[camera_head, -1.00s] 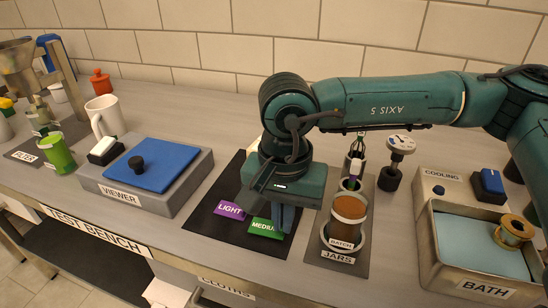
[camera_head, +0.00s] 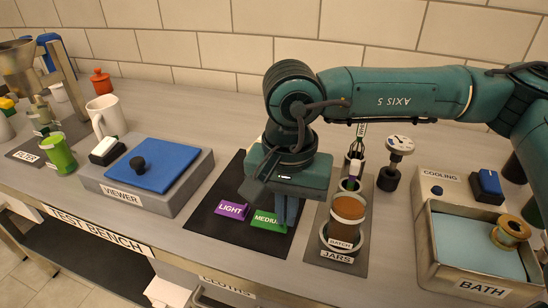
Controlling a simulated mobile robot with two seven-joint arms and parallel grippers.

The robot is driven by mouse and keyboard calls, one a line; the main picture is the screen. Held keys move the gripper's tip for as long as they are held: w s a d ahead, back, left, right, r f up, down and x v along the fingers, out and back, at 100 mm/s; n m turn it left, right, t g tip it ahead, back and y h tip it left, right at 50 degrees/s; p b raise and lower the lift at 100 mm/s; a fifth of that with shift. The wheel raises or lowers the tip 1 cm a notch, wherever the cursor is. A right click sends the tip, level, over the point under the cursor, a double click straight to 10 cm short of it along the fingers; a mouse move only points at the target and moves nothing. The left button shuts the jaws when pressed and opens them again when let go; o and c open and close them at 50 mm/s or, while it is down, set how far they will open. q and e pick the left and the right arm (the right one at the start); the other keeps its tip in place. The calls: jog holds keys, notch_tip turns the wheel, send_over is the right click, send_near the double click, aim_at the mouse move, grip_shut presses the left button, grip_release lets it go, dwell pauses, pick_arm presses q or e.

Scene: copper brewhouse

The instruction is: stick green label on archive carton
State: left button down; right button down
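The green label (camera_head: 267,221), marked MEDIUM, shows at the front of a black mat (camera_head: 207,222). My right gripper (camera_head: 288,212) points down at the label's right end, and its fingers cover the last letters. The fingers look shut on the label, and the two have shifted together. The label appears just off the mat, but the gap is hard to judge. A purple label (camera_head: 232,211), marked LIGHT, lies to its left. I see no archive carton in this view. My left gripper is not in view.
A jar stand (camera_head: 335,256) with a brown jar (camera_head: 346,215) is close to the right of my gripper. A grey viewer box (camera_head: 150,200) with a blue top stands left of the mat. A cooling bath (camera_head: 470,250) is at the right.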

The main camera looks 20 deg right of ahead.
jog(key=shift+r, duration=0.3)
jog(key=shift+r, duration=0.1)
jog(key=shift+r+p, duration=1.45)
jog(key=shift+r, duration=0.95)
